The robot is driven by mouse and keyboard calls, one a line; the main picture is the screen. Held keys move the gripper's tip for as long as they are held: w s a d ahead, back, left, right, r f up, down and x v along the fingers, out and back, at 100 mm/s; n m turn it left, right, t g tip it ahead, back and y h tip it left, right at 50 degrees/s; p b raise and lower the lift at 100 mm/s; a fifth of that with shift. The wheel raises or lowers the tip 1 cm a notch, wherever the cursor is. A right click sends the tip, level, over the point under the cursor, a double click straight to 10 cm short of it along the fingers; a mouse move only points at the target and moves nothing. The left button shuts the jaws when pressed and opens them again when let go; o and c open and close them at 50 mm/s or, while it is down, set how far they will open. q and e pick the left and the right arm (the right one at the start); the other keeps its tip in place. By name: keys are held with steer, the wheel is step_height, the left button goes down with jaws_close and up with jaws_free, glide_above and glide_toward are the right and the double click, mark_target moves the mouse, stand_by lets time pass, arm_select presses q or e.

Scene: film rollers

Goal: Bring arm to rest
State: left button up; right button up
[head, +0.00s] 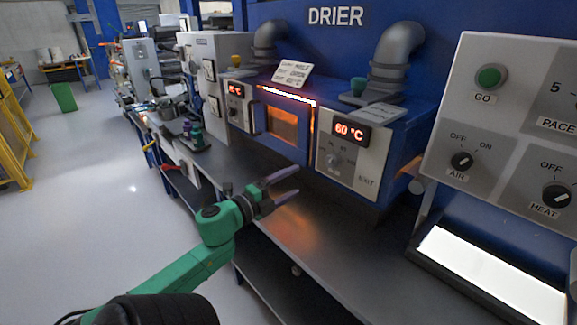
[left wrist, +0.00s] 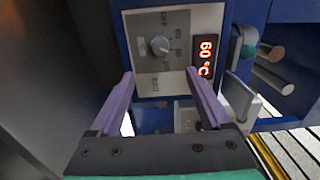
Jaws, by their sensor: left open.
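My left gripper (head: 284,187) is at the end of a green arm that comes in from the lower left in the head view. Its two purple-grey fingers are apart, with nothing between them. It is above the dark steel bench, in front of the blue drier (head: 330,110). In the left wrist view the open fingers (left wrist: 160,85) point toward the drier's grey panel with a knob (left wrist: 160,45) and a red 60 °C display (left wrist: 205,58). My right gripper does not show.
The steel bench (head: 330,235) is bare in front of the drier. A control panel (head: 500,130) and a lit white plate (head: 490,270) stand at the right. Bottles and small items (head: 190,132) stand at the bench's left end. A yellow guard (head: 15,130) is far left; the floor between is clear.

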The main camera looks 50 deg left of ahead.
arm_select(q)
steer(key=shift+s, duration=0.25)
stand_by(0.3)
